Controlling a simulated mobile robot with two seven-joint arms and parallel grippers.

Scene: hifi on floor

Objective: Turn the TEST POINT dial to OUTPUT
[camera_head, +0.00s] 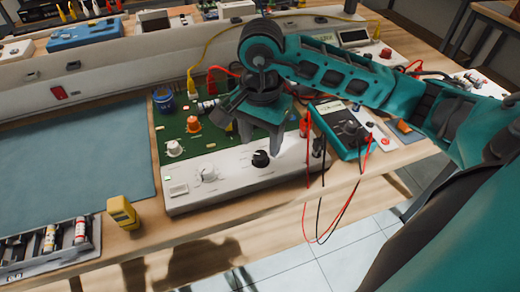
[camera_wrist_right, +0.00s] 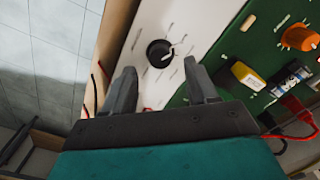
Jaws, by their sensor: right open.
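A white panel (camera_head: 232,172) joined to a green circuit board lies at the table's front. The labels are too small to read, so I cannot tell which one is TEST POINT. My right gripper (camera_head: 262,147) is open over the black dial. In the wrist view the dial appears just beyond its two fingertips (camera_wrist_right: 159,68), not clasped. My left gripper is out of view.
A teal multimeter (camera_head: 340,125) with red and black leads hanging over the table edge is right of the panel. The green board (camera_head: 180,125) carries an orange knob (camera_head: 193,124) and plugged cables. A yellow device (camera_head: 122,213) and a battery tray (camera_head: 50,245) lie left.

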